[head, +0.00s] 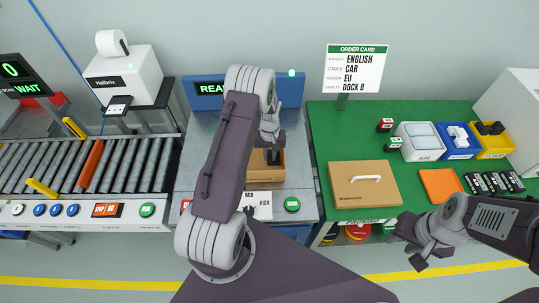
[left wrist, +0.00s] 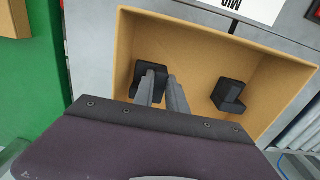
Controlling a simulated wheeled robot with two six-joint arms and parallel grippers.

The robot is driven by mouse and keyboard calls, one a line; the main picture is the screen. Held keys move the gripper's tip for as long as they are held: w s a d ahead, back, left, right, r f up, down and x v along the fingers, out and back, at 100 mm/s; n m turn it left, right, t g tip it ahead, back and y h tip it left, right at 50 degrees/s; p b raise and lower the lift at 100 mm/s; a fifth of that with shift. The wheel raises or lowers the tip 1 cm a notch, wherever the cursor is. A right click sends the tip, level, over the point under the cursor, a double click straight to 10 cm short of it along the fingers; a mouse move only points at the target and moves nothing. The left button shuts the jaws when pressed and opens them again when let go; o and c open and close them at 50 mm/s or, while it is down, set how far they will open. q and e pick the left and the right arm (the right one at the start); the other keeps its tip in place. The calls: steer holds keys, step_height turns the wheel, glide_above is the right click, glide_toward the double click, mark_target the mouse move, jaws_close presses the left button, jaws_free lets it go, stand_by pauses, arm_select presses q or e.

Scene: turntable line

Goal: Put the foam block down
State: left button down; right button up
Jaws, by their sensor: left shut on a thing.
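My left gripper (head: 272,150) reaches down into an open cardboard box (head: 264,176) on the grey station. In the left wrist view, its two fingers (left wrist: 164,98) are close together on a black foam block (left wrist: 150,72) at one side of the box (left wrist: 200,45). The fingers hide part of this block, and I cannot tell whether it touches the box floor. A second black foam block (left wrist: 229,92) sits apart at the other side of the box. My right gripper (head: 408,246) is open and empty in front of the green table.
The green table (head: 325,200) holds a closed carton (head: 363,185), an orange pad (head: 440,185) and white, blue and yellow bins (head: 459,142). An order card (head: 356,68) stands behind. A roller conveyor (head: 60,170) and printer (head: 122,72) are at the left.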

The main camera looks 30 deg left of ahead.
mark_target(270, 157)
arm_select(q)
steer(key=shift+f+b, duration=0.45)
steer(key=shift+f, duration=0.1)
steer(key=c, duration=1.3)
jaws_free()
steer(key=shift+c, duration=0.2)
step_height(270, 157, up, 13)
steer(key=s+d+r+m, duration=0.2)
steer(key=s+d, duration=0.3)
steer(key=s, duration=0.3)
steer(key=s+d+r+m+t, duration=0.1)
steer(key=s+d+m, duration=0.3)
steer(key=s, duration=0.5)
steer(key=shift+d+r, duration=0.9)
steer(key=shift+d, duration=0.3)
